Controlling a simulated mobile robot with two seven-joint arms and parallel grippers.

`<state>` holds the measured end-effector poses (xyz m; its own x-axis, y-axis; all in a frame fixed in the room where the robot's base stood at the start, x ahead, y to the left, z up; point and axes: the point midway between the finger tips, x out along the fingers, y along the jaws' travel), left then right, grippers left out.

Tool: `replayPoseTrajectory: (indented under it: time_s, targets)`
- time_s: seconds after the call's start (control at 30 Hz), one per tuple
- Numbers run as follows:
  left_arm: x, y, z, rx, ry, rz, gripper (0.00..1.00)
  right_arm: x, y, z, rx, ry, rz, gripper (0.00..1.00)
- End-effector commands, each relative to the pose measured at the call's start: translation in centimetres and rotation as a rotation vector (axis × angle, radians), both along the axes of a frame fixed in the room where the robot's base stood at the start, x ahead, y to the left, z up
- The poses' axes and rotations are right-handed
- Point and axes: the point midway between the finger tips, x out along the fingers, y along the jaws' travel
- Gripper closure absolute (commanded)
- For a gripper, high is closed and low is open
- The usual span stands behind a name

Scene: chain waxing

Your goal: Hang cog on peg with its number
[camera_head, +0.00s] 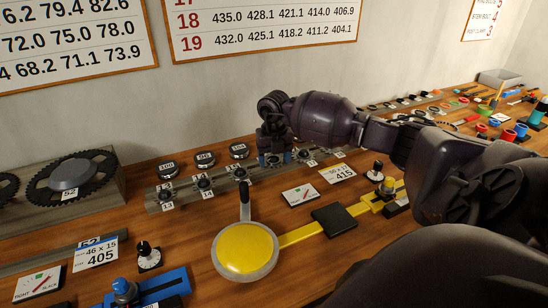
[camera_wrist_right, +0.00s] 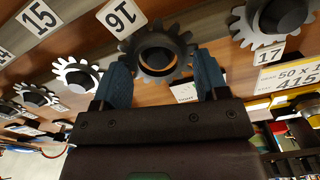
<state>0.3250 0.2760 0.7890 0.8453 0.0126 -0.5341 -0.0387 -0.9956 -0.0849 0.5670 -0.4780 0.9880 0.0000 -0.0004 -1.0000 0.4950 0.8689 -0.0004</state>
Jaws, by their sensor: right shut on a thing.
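My right gripper (camera_head: 277,158) is at the two-row peg rack (camera_head: 166,193) in the head view. In the right wrist view its two blue fingers (camera_wrist_right: 160,82) are shut on a dark toothed cog (camera_wrist_right: 158,38), one finger on each side. The cog's round hole faces the camera, with brown showing through and no peg visible in it. A white tag reading 16 or 91 (camera_wrist_right: 122,15) is at the cog's upper left. The tag 15 (camera_wrist_right: 40,18) is farther left and the tag 17 (camera_wrist_right: 270,54) is to the right. My left gripper is not in view.
A yellow round pan-like tool (camera_head: 245,250) lies in front of the rack. A large chainring (camera_head: 72,183) is at the left.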

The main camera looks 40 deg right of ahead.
Motion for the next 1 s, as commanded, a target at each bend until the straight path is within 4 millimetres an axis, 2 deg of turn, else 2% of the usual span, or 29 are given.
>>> replayPoseTrajectory:
  time_s: [0.3,0.33,0.5,0.83,1.0]
  targets:
    - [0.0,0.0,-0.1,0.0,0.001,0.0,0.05,0.0,0.0,-0.1,0.0,0.0,0.0,0.56]
    - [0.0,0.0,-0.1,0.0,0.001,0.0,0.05,0.0,0.0,-0.1,0.0,0.0,0.0,0.28]
    - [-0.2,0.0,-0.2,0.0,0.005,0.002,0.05,0.0,0.0,-0.1,0.0,0.0,0.0,0.03]
    - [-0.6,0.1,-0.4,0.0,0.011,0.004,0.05,0.0,0.0,0.2,0.0,-0.001,0.0,0.03]
    - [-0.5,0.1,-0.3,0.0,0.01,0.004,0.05,0.0,-0.1,2.0,-0.001,-0.002,0.001,0.03]
